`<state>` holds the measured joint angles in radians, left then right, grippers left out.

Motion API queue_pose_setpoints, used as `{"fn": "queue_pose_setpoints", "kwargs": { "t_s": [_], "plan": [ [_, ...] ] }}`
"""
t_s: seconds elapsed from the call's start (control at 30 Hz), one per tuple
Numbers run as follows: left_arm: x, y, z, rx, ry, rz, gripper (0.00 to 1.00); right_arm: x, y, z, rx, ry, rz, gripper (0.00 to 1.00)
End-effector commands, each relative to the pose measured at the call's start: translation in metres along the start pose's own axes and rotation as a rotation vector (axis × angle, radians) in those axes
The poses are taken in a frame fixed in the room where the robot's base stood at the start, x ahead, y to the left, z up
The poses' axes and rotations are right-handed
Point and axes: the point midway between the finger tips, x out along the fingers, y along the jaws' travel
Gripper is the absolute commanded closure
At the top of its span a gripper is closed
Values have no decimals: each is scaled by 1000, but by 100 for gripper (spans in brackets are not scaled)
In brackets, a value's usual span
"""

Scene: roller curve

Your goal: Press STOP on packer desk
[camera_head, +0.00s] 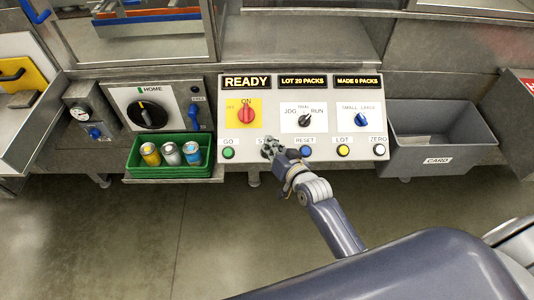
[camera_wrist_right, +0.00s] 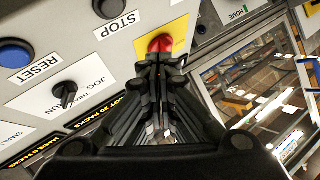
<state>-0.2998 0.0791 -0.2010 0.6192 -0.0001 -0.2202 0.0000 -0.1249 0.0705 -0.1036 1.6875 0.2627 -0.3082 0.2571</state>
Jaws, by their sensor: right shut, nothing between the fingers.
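The packer desk (camera_head: 240,115) is a pale panel with a row of buttons along its front edge. My right gripper (camera_head: 268,148) is shut and empty, over the STOP position between GO and RESET. It hides the STOP button and most of its label in the head view. In the right wrist view the STOP label (camera_wrist_right: 117,25) is readable, with a dark round button (camera_wrist_right: 108,8) beside it at the top edge. The shut fingers (camera_wrist_right: 160,60) there lie in front of the red knob. I cannot tell whether they touch the desk. My left gripper is not in view.
The green GO button (camera_head: 228,152) is left of my gripper, the blue RESET button (camera_head: 306,151) right. The red knob (camera_head: 244,115) and a READY display (camera_head: 246,82) are behind. A green tray (camera_head: 140,170) with cans stands left, a grey CARD bin (camera_head: 455,137) right.

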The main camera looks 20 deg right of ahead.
Motion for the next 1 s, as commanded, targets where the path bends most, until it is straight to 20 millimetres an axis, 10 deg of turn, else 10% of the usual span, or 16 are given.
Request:
{"fn": "queue_pose_setpoints", "kwargs": {
  "t_s": [0.37, 1.0],
  "plan": [
    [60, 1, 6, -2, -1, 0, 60, 36, 28, 30, -2, 1, 1, 100],
    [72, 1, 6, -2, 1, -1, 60, 52, 38, 38, -1, -1, 0, 100]
  ]
}}
